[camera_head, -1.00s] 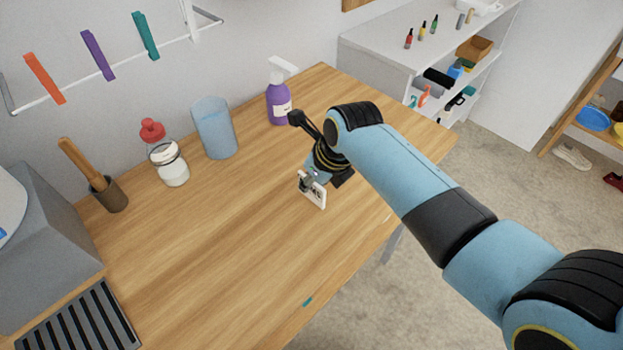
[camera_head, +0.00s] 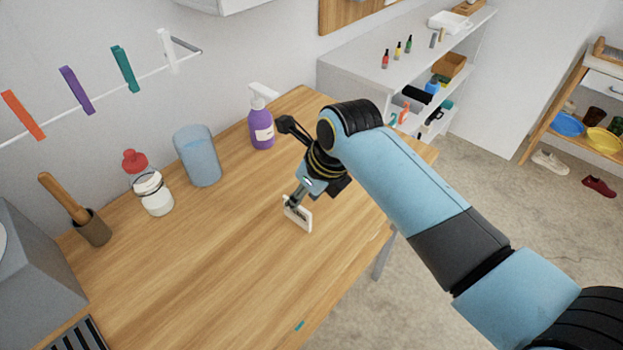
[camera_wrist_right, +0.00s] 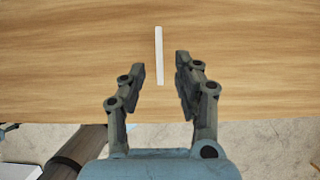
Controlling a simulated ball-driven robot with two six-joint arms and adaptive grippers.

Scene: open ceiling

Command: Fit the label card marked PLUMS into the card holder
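A small white upright piece with dark markings (camera_head: 301,216) stands on the wooden table (camera_head: 215,255), near its right side. I cannot read the markings or tell whether this is the PLUMS card, the holder or both. In the right wrist view it appears edge-on as a thin white strip (camera_wrist_right: 159,56). My right gripper (camera_wrist_right: 160,66) is open, with one finger on each side of the strip and gaps showing on both sides. In the head view this gripper (camera_head: 292,203) is right at the piece and hides part of it. My left gripper is out of view.
A purple pump bottle (camera_head: 261,127), a blue tumbler (camera_head: 198,158), a red-capped jar (camera_head: 150,188) and a dark pot with a wooden handle (camera_head: 92,228) stand along the wall. A small teal piece (camera_head: 299,326) lies at the front edge. The table middle is clear.

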